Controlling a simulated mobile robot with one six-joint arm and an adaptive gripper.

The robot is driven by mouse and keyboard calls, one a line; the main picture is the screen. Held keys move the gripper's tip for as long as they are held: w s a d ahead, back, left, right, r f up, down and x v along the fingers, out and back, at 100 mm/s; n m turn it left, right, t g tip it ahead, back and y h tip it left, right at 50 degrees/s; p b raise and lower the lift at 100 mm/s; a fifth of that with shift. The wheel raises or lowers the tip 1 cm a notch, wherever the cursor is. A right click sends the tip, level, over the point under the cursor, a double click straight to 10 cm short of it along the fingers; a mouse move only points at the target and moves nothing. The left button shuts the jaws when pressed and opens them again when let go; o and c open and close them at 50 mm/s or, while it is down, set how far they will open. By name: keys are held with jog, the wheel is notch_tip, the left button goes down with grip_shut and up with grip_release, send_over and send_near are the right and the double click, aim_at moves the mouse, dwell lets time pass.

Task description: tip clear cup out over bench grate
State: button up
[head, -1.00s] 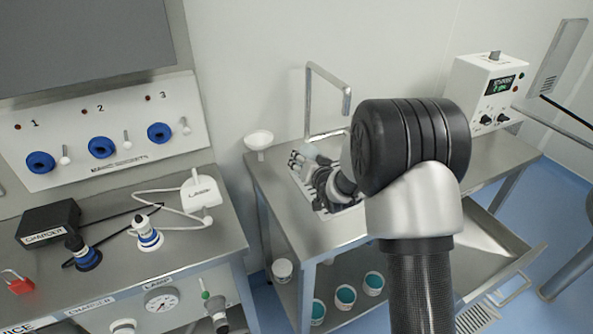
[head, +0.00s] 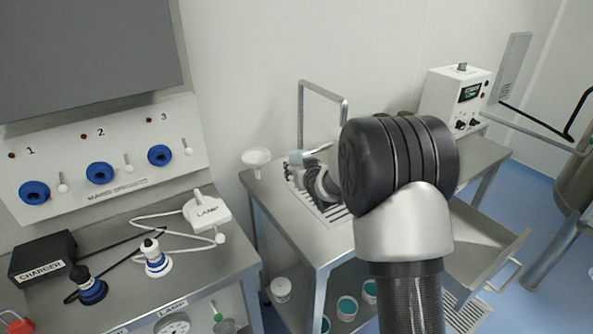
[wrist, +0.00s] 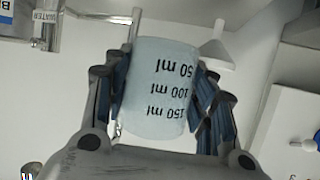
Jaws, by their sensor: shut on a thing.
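The clear cup (wrist: 163,70) looks pale blue and translucent, with 50, 100 and 150 ml marks, in the wrist view. My gripper (wrist: 164,88) is shut on it, with fingers along both sides. In the head view the gripper (head: 312,178) is low over the bench grate (head: 335,214), partly hidden behind my arm. A small pale part of the cup (head: 296,158) shows at its far left side. The cup's exact tilt and whether anything is in it cannot be told. My arm covers part of the grate.
A white funnel (head: 256,158) stands at the bench's left corner. A bent metal spout (head: 322,86) rises behind the grate. A white instrument box (head: 456,100) is at the back right. Teal-filled cups (head: 347,306) stand on the lower shelf. The left bench (head: 190,262) holds a lamp and charger.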

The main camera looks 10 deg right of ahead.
aim_at(298, 157)
jog(key=shift+d, duration=0.1)
jog(key=shift+r+p, duration=0.9)
jog(key=shift+r, duration=0.65)
jog(key=shift+f, duration=0.1)
